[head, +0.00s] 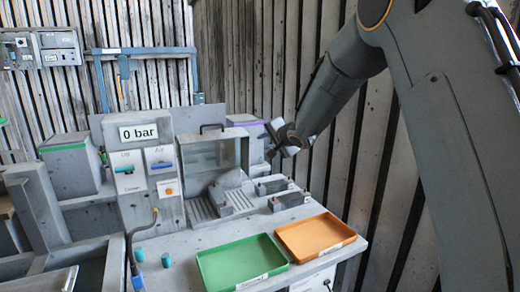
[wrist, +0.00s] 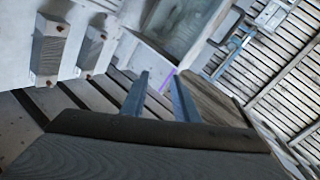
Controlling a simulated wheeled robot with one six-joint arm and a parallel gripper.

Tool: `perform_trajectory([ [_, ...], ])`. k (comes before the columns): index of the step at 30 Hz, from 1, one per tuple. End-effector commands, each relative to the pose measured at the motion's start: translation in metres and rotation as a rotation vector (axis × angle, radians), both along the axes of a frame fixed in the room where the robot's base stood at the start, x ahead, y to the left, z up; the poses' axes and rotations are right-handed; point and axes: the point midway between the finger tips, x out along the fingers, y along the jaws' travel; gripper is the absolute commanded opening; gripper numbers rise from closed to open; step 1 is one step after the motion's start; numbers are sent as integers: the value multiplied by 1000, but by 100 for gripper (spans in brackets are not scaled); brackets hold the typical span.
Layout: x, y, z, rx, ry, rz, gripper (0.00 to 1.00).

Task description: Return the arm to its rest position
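My arm comes in from the upper right in the head view, and my gripper (head: 279,137) hangs in the air at the right side of the grey blower housing (head: 208,158). In the wrist view the two bluish fingers of my gripper (wrist: 160,84) stand apart with nothing between them. The wrist view is tilted. The fingertips look small and partly dark in the head view. I cannot tell how close they are to the housing.
A green tray (head: 243,262) and an orange tray (head: 315,237) lie empty on the front of the bench (head: 180,250). A grey bin (head: 70,168) stands at left. A slatted wall (head: 340,150) runs close behind my arm.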

Motion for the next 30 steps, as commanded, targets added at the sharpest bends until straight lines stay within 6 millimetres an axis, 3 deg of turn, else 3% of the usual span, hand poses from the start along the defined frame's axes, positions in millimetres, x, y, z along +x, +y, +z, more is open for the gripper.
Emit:
perform_trajectory([
  [1,-15,-23,-15,-83,18,-27,28],
  [6,-83,-92,-68,-382,133,-49,28],
  [8,-113,-113,-88,-478,189,-33,28],
  [13,-210,-157,-140,-698,372,77,28],
  [21,-369,-185,-200,-866,623,380,28],
  [25,-418,-185,-214,-879,684,499,28],
  [30,-444,-184,-220,-881,710,567,28],
])
